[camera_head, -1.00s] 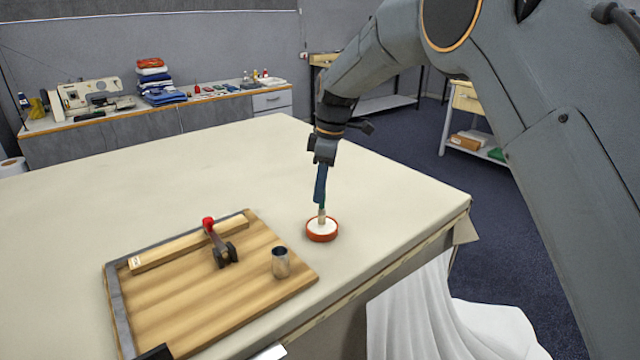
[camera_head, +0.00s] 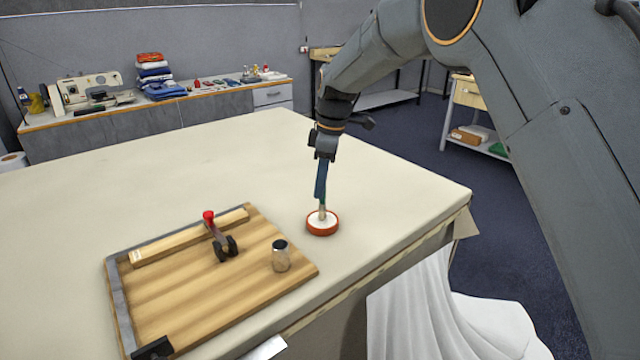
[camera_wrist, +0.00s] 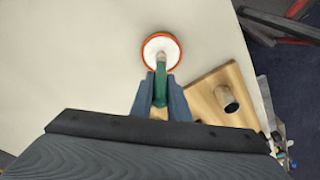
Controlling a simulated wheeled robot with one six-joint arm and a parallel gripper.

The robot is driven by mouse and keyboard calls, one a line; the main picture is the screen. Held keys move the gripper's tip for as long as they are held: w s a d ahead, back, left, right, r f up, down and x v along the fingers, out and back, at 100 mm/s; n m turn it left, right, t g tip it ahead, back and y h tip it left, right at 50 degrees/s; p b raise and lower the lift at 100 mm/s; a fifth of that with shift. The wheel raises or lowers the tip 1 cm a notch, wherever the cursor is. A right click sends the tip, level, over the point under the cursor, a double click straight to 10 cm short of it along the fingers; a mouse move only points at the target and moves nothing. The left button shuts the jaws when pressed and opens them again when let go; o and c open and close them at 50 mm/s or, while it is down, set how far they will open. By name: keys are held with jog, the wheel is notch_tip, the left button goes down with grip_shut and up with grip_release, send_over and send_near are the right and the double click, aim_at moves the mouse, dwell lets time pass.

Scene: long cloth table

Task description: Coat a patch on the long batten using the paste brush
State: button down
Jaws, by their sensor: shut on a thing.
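My gripper (camera_head: 321,178) points down and is shut on the paste brush. In the wrist view the brush's green handle (camera_wrist: 160,88) sits between the fingers. The brush's lower end (camera_head: 322,213) is at the white paste in a round orange-rimmed dish (camera_head: 323,231); the bristle tips are hard to make out. The long batten (camera_head: 190,238) lies along the far side of a wooden board (camera_head: 205,290), with a red-handled clamp (camera_head: 220,238) over it. The batten is not seen in the wrist view.
A metal cup (camera_head: 281,256) stands on the board's right part, close to the dish. It also shows in the wrist view (camera_wrist: 227,98). A dark block (camera_head: 152,348) is at the board's near corner. The cloth table (camera_head: 200,170) is clear behind the board.

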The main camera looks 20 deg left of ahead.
jog(key=shift+f, duration=0.45)
dwell(1.1)
jog(key=shift+r, duration=0.15)
jog(key=shift+r+p, duration=1.5)
jog(key=shift+r, duration=1.9)
